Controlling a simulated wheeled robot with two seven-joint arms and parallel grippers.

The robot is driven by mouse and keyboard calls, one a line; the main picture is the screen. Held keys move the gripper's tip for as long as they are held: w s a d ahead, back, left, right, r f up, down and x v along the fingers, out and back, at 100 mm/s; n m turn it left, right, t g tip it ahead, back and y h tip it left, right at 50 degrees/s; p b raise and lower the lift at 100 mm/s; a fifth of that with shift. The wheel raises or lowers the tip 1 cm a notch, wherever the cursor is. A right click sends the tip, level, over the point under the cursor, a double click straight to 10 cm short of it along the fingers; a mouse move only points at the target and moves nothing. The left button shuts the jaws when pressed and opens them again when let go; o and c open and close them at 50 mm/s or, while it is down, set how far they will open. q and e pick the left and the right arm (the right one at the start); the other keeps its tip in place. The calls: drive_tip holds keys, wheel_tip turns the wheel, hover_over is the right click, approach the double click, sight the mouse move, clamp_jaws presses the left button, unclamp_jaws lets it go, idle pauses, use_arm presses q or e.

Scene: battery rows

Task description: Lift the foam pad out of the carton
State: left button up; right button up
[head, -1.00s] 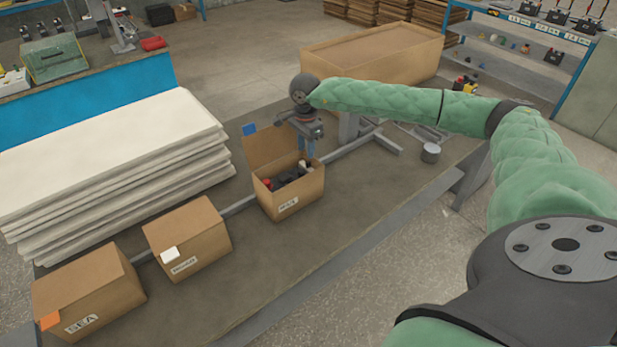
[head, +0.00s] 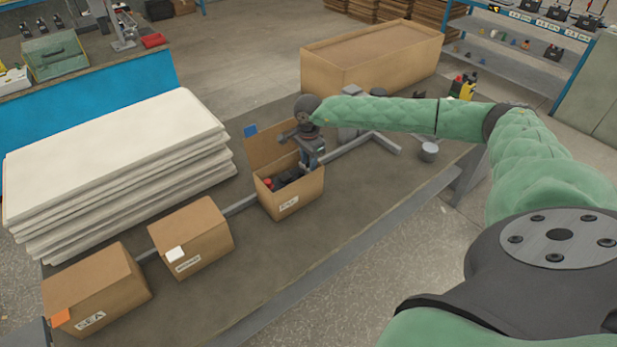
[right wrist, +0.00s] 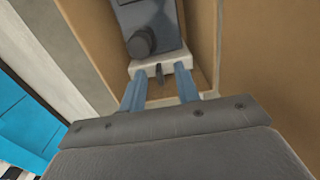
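The open carton (head: 288,201) stands on the bench with its flap (head: 268,147) raised at the back. Dark items with a red part (head: 268,183) lie inside it. In the right wrist view, a pale block (right wrist: 158,66), which looks like the foam pad, lies in the carton beside a dark grey device (right wrist: 150,22). My right gripper (right wrist: 160,76) points down into the carton with its blue fingers apart. The fingertips are at the pale block; whether they touch it I cannot tell. In the head view the right gripper (head: 316,163) is at the carton's back right corner. My left gripper is out of view.
Two closed cartons (head: 190,237) (head: 95,288) stand on the bench at the left front. A stack of white sheets (head: 115,170) is behind them. A large box (head: 370,62) and a small metal can (head: 428,152) are to the right. The bench's front strip is clear.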

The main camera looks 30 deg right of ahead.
clamp_jaws()
drive_tip(key=shift+r, duration=0.1)
